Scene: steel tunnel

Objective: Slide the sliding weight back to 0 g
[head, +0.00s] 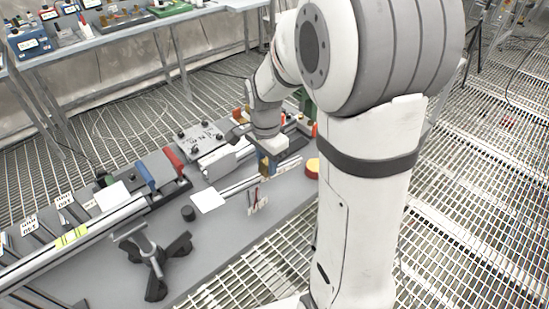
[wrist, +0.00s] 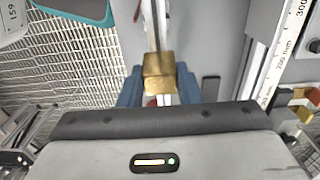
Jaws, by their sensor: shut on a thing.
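The sliding weight (wrist: 159,70) is a brass-coloured block on a narrow pale beam (wrist: 157,22) in the wrist view. My gripper (wrist: 158,84) has its blue fingers on either side of the block and is shut on it. In the head view my gripper (head: 268,166) points down over the bench, at the beam (head: 240,187). The weight is mostly hidden there by the fingers. I cannot read the beam's graduations or the weight's reading.
A bench (head: 228,237) carries a black stand (head: 155,262), a small black cylinder (head: 188,213), a red-and-yellow round object (head: 312,168) and long rails (head: 75,238). A millimetre ruler (wrist: 279,52) runs along the right of the wrist view. Metal grating surrounds the bench.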

